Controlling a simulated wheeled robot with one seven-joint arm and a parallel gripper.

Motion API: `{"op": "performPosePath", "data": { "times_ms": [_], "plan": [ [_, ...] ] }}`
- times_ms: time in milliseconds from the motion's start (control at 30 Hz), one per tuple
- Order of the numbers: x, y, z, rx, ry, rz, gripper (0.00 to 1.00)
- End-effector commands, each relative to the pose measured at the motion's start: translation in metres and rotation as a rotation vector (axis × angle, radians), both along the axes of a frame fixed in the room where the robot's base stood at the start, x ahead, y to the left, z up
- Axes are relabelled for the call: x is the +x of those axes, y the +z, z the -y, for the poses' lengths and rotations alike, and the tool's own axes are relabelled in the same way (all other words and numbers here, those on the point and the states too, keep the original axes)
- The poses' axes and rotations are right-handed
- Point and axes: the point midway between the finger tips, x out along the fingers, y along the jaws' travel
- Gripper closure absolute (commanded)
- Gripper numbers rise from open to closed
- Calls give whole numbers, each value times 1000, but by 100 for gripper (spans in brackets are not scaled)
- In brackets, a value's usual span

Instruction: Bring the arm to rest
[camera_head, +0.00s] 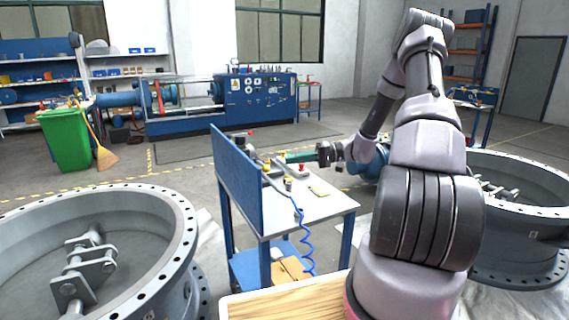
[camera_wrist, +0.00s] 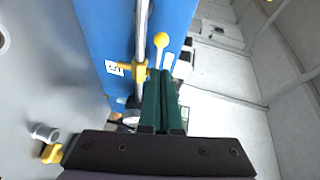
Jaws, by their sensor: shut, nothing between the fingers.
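My gripper (camera_head: 290,157) is at the end of my outstretched arm, over the small workbench (camera_head: 325,207) in the head view. Its green fingers point left toward the blue back panel (camera_head: 237,178) of the bench. In the wrist view the two green fingers of my gripper (camera_wrist: 164,74) lie side by side, shut and empty. Beyond them is a yellow-knobbed lever (camera_wrist: 160,42) and a metal pipe (camera_wrist: 141,35) with a yellow fitting (camera_wrist: 138,72) in front of the blue panel. Whether the fingertips touch any of these I cannot tell.
Large round valve bodies stand at left (camera_head: 175,233) and right (camera_head: 520,242). A red-topped fitting (camera_head: 302,170) and a yellow item (camera_head: 320,190) are on the bench. A blue hose (camera_head: 303,225) hangs from it. A green bin (camera_head: 65,138) and blue machine (camera_head: 258,98) stand behind.

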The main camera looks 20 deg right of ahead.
Motion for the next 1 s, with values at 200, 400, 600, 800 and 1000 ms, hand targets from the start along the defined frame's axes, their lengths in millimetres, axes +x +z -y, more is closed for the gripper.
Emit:
{"op": "performPosePath", "data": {
  "times_ms": [200,400,600,800,1000],
  "plan": [
    [-25,7,38,0,-3,2,100],
    [-36,10,55,1,-1,1,100],
    [-40,13,56,-10,9,-2,100],
    [-57,40,32,-163,90,-76,100],
    [-93,81,1,-439,151,-183,100]
  ]
}}
